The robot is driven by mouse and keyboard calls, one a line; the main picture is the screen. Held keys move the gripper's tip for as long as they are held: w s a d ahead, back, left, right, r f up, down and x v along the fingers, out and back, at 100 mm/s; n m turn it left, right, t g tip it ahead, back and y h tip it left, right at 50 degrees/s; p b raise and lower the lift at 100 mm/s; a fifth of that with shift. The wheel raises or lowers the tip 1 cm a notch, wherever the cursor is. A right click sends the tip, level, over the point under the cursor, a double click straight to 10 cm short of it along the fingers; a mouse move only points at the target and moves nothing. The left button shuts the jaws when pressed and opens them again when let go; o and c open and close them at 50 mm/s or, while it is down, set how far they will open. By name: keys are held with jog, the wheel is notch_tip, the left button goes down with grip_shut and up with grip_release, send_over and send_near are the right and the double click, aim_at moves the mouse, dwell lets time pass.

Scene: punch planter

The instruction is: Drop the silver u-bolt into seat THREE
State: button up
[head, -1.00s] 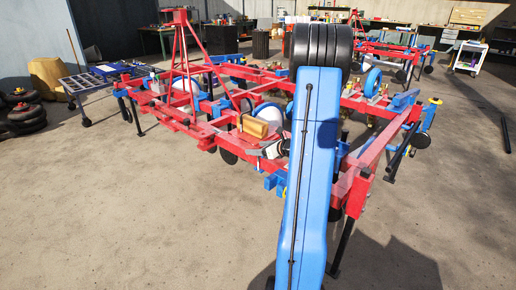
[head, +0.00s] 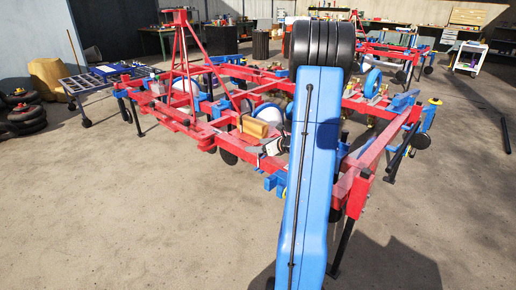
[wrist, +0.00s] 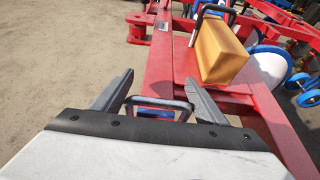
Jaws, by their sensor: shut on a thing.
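In the wrist view the silver u-bolt (wrist: 160,102) sits between the two grey fingers of my gripper (wrist: 158,82), its rounded bar up and its legs running down. My gripper is shut on it, the fingers spread about as wide as the bolt. Below lies a red beam of the planter frame (wrist: 158,60); I cannot tell whether the bolt touches it. In the head view my gripper (head: 272,146) is beside the front red beam, partly behind my blue arm, and the bolt cannot be made out. No seat number is readable.
A yellow-brown block (wrist: 219,52) stands on the red frame just beyond the gripper, with a dark u-shaped bar (wrist: 212,12) behind it. A white wheel (wrist: 268,66) is to its right. A blue parts table (head: 92,80) stands at left. Open concrete floor lies in front.

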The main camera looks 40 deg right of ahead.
notch_tip(320, 180, up, 7)
dwell(1.8)
jog(key=shift+f, duration=4.6)
dwell(1.3)
